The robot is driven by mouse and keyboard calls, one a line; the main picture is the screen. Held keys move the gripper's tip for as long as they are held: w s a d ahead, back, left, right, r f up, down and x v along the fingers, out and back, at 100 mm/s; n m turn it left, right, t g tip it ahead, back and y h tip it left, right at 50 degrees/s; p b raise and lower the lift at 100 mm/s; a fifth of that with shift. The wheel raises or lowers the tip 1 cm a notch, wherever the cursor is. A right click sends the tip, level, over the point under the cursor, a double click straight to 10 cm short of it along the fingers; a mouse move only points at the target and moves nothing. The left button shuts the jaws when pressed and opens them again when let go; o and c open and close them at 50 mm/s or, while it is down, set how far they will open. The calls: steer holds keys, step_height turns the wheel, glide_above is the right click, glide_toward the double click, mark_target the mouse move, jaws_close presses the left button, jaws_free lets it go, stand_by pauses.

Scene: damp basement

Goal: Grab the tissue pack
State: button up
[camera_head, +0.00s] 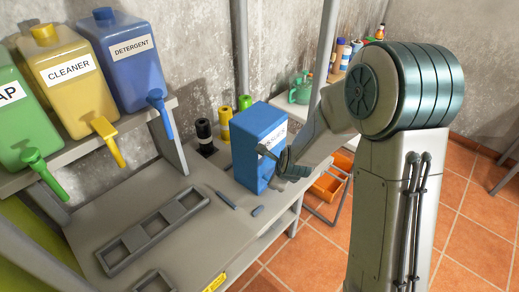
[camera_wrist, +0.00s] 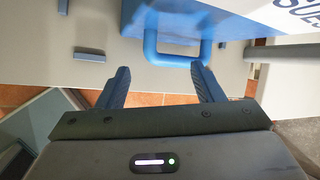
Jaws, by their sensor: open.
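The tissue pack (camera_head: 252,150) is a tall blue box standing upright on the grey bench near its right edge. Its label is partly hidden behind my gripper in the camera_head view. My gripper (camera_head: 277,168) also shows in the camera_head view in front of the pack.
The bench (camera_head: 190,205) holds a long slotted tray (camera_head: 155,231) and small grey bars (camera_head: 227,200). Black (camera_head: 204,136) and yellow (camera_head: 225,122) bottles stand behind the pack. A shelf with large dispensers (camera_head: 127,55) is at left. An orange crate (camera_head: 329,183) sits right of the bench.

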steer(key=shift+a+p+x, duration=0.2)
steer(key=shift+p+x, duration=0.45)
steer(key=shift+x, duration=1.5)
steer(key=shift+w, duration=0.1)
